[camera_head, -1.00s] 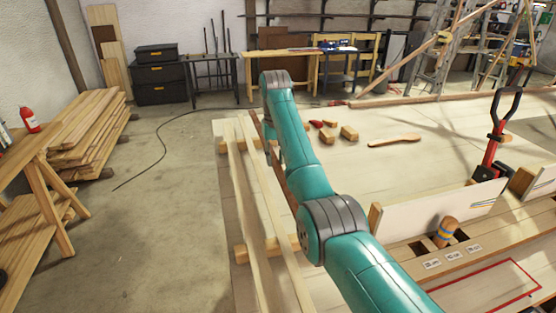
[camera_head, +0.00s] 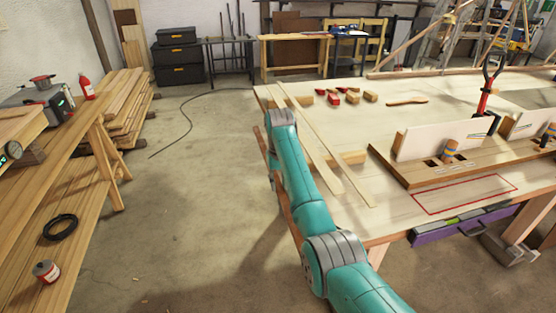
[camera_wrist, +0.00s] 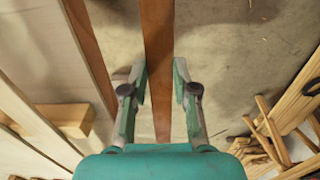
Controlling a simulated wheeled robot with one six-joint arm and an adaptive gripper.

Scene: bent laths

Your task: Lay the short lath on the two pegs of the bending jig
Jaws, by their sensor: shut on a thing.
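My gripper (camera_wrist: 160,78) is shut on a brown lath (camera_wrist: 158,35), which runs lengthwise between its two fingers in the wrist view. In the head view, parts of this lath (camera_head: 284,205) show along the left side of my arm, beside the workbench's left edge and over the floor side. A wooden board (camera_head: 412,174) with upright white panels and dark slots stands on the workbench at the right.
Pale laths (camera_head: 338,172) lie along the left part of the workbench (camera_head: 390,113), over wooden blocks (camera_head: 352,157). Small red and wooden blocks (camera_head: 352,97) lie farther back. A side bench (camera_head: 75,190) stands at left. Concrete floor (camera_head: 205,165) is open between the benches.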

